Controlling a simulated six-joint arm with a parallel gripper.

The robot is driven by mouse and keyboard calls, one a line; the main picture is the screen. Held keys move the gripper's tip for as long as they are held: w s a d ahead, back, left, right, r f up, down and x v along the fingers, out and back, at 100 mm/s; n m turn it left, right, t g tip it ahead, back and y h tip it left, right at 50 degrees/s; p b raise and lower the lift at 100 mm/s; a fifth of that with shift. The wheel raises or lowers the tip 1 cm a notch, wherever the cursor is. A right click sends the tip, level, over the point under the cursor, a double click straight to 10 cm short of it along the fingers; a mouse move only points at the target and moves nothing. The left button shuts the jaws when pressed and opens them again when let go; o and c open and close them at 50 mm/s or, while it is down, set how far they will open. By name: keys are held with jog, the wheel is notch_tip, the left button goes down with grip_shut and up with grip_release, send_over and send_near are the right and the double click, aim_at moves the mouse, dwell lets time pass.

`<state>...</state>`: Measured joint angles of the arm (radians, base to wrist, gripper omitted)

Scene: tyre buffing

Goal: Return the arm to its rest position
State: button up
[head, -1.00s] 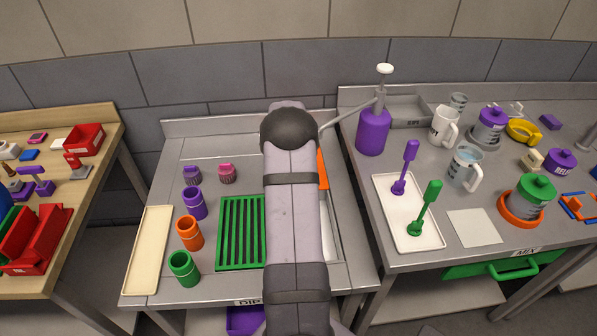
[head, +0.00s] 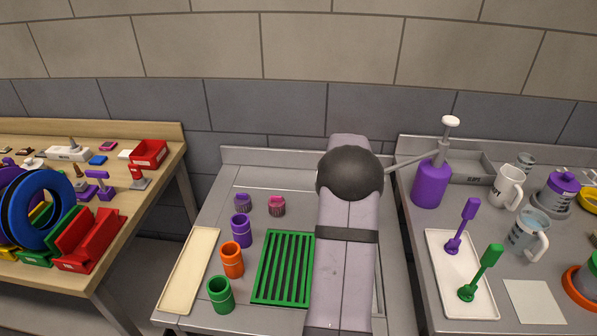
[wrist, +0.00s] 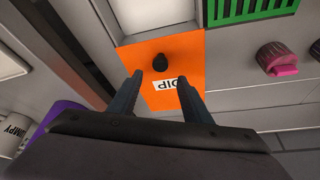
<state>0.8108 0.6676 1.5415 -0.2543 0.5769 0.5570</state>
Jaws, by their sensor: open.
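My arm stands over the right part of the middle steel table (head: 205,225) in the head view, and it hides my gripper there. In the wrist view my gripper (wrist: 160,82) is open, with two dark fingers apart and nothing between them. Beyond the fingertips is an orange panel (wrist: 190,55) with a black knob (wrist: 160,60) and a "DIP" label. I cannot tell how far the fingertips are from the panel.
A green slatted rack (head: 284,268), several cups and a cream tray (head: 190,270) lie left of my arm. A purple pump bottle (head: 431,183) stands close on the right table. A wooden bench (head: 150,200) with tyres and red bins is at the far left.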

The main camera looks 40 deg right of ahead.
jog(key=s+a+f+n+g+y, duration=0.2)
jog(key=s+a+f+n, duration=0.15)
jog(key=s+a, duration=0.4)
jog(key=s+a+f+n+g+y, duration=0.1)
jog(key=s+a+f+n+y, duration=0.25)
jog(key=a, duration=0.65)
jog(key=s+a+r+n+g+p, duration=0.1)
jog(key=s+a+r, duration=0.2)
jog(key=a, duration=0.6)
jog(key=s+a+r+n+p, duration=0.1)
jog(key=s+a+r, duration=0.25)
jog(key=a, duration=0.45)
jog(key=w+a+r+n+t+h+p, duration=0.1)
jog(key=w+a+r+n+t+p, duration=0.15)
jog(key=a+r+n, duration=0.5)
notch_tip(320, 180, down, 23)
jog(key=a+m+b, duration=0.1)
jog(key=m+b, duration=0.2)
jog(key=b, duration=1.8)
jog(key=shift+w+a+r+b, duration=0.2)
jog(key=shift+w+b, duration=0.05)
jog(key=shift+b, duration=0.1)
